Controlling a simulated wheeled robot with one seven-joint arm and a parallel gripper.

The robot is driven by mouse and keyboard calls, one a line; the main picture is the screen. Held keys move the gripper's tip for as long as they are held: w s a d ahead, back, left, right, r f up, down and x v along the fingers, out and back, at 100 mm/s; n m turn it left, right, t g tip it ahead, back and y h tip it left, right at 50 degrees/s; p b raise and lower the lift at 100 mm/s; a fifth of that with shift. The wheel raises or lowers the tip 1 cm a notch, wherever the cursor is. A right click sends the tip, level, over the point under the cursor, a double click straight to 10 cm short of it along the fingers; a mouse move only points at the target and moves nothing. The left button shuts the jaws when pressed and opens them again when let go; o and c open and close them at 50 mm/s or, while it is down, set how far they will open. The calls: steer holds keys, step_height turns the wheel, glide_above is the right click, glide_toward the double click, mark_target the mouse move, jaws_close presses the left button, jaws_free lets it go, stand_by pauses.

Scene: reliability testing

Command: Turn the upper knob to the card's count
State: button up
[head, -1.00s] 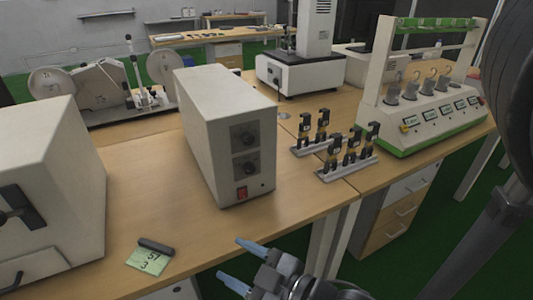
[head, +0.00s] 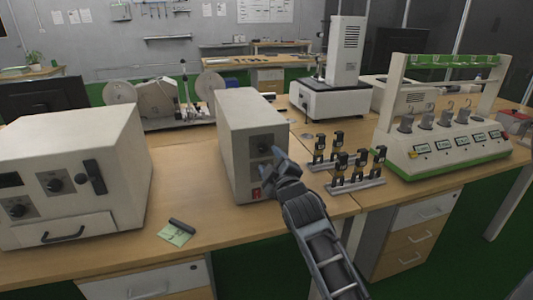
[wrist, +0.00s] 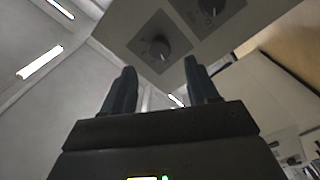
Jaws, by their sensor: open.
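The cream instrument box (head: 235,140) stands on the bench, its narrow front panel holding two knobs. The upper knob (head: 264,143) shows above my gripper (head: 279,158); the lower knob and part of the panel are hidden behind it. In the wrist view the upper knob (wrist: 158,48) is dark and round on a grey plate. My gripper (wrist: 158,75) is open and empty, and the knob appears ahead between its two fingers, apart from them. The lower knob (wrist: 211,8) is at the top edge. The green card (head: 174,236) lies on the bench; its writing is too small to read now.
A dark bar (head: 182,226) lies on the card's edge. A larger cream cabinet (head: 75,180) stands at left. Racks of black-topped pieces (head: 345,165) stand right of the box, close to my arm. A red switch (head: 256,193) is low on the panel. Bench before the box is clear.

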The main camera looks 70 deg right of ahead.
mark_target(263, 149)
steer(key=x, duration=0.6)
steer(key=shift+a+p, duration=0.1)
steer(key=shift+p, duration=0.25)
steer(key=c, duration=1)
